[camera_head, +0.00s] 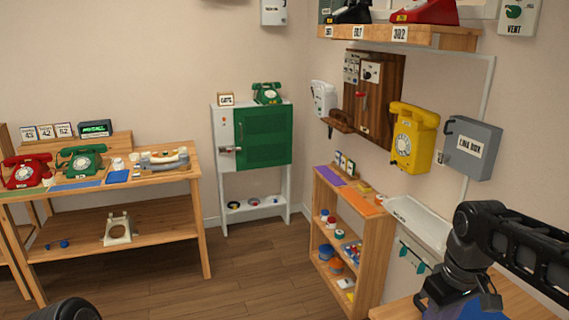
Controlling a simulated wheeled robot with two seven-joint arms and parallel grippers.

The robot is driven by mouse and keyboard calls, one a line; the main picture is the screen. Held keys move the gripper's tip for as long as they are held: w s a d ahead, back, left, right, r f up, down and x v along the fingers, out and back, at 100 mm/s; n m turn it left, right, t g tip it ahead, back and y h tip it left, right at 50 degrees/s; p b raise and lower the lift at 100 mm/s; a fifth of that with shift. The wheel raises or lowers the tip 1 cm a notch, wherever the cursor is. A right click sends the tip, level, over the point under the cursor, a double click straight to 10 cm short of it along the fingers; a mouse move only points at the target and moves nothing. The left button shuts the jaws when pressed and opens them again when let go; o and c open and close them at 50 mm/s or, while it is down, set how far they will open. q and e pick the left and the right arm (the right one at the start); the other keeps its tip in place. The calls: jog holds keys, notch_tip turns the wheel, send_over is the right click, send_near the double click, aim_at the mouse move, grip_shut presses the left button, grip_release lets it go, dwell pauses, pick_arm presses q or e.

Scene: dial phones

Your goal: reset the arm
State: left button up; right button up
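My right arm (470,218) comes in from the right edge and bends down over a wooden surface (400,311) at the lower right. Its dark lower end (455,291) is near the bottom edge, and I cannot make out whether its fingers are open or shut. A blue patch shows just under it; I cannot tell what it is. Of my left arm, only a dark rounded part (70,310) shows at the bottom left. My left gripper is out of view.
A wooden table (180,178) holds a red phone (24,172) and a green phone (82,160). A green cabinet (264,136) stands behind. A yellow phone (412,138) and a grey box (470,148) hang on the right wall above a small shelf (372,262). The middle floor is clear.

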jog(key=w+a+f+m+t+y, duration=0.1)
jog(key=w+a+f+t, duration=0.4)
jog(key=w, duration=0.4)
jog(key=a+f+m+y, duration=0.1)
jog(key=a+f, duration=0.4)
jog(key=f, duration=0.3)
jog(key=a+f+m+y, duration=0.1)
jog(key=a+f, duration=0.3)
jog(key=f, duration=0.4)
jog(key=s+a+f+m+g, duration=0.1)
jog(key=s+a+f+g, duration=0.1)
jog(key=s+a+f, duration=0.3)
jog(key=s+a+f+m+g+y, duration=0.1)
jog(key=s+a+f+g, duration=0.2)
jog(key=s+f, duration=1.1)
jog(key=s+a, duration=0.2)
jog(key=s, duration=0.3)
jog(key=shift+s, duration=0.4)
jog(key=shift+d+f, duration=0.1)
jog(key=shift+d, duration=0.05)
